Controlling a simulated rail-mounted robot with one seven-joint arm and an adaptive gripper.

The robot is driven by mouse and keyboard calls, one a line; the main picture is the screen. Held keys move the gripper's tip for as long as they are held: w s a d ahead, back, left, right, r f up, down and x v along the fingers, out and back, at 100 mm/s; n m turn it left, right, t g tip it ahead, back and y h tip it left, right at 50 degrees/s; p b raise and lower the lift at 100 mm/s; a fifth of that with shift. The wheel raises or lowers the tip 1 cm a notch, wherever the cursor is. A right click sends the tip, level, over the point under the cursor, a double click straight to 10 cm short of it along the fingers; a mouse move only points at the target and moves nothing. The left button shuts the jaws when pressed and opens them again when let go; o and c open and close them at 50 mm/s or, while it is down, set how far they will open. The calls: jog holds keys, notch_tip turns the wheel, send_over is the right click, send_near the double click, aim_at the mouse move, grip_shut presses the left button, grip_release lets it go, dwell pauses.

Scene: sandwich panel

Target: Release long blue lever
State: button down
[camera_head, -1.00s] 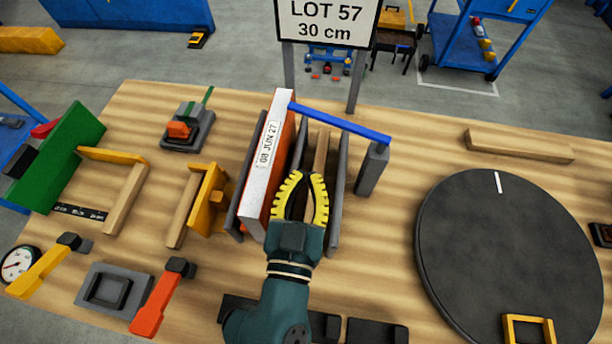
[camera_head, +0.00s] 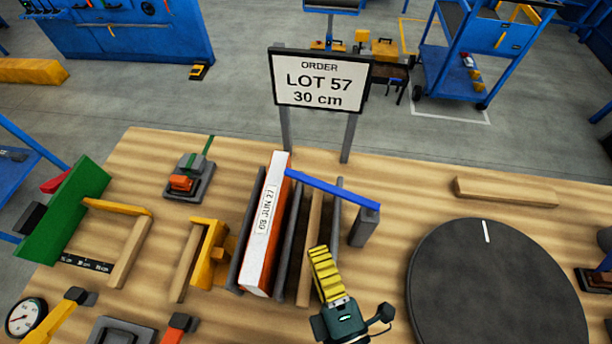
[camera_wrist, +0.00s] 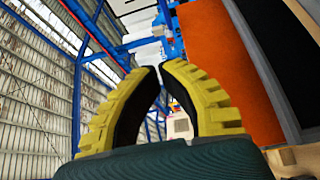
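The long blue lever (camera_head: 332,189) lies across the far end of the rack in the head view. Its left end is by the top of the white-and-orange panel (camera_head: 267,223) and its right end is at a grey post (camera_head: 363,228). The panel stands upright between grey rack plates (camera_head: 290,240). My gripper (camera_head: 318,250) is on the near side of the lever, apart from it, by the rack's right side. In the wrist view the fingertips (camera_wrist: 161,67) nearly meet, with nothing between them. The orange panel face (camera_wrist: 235,75) shows at right there.
A yellow-and-wood bracket (camera_head: 208,255) is close on the left. A dark round turntable (camera_head: 490,290) lies to the right. Bare table lies between the grey post and turntable.

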jog(key=shift+s+a+f+n+y, duration=0.2)
jog(key=shift+f+n+y, duration=0.1)
jog(key=shift+f, duration=0.25)
jog(key=b, duration=0.2)
send_near(300, 180)
jog(key=w+a, duration=0.1)
jog(key=a, duration=0.3)
jog(key=w, duration=0.1)
jog(key=w+d, duration=0.1)
jog(key=w, duration=0.2)
jog(key=shift+w+d+r+b, duration=0.1)
jog(key=shift+d+r+b, duration=0.05)
jog(key=shift+d+b, duration=0.15)
jog(key=shift+w+d, duration=0.1)
jog(key=shift+w, duration=0.3)
jog(key=shift+r, duration=0.15)
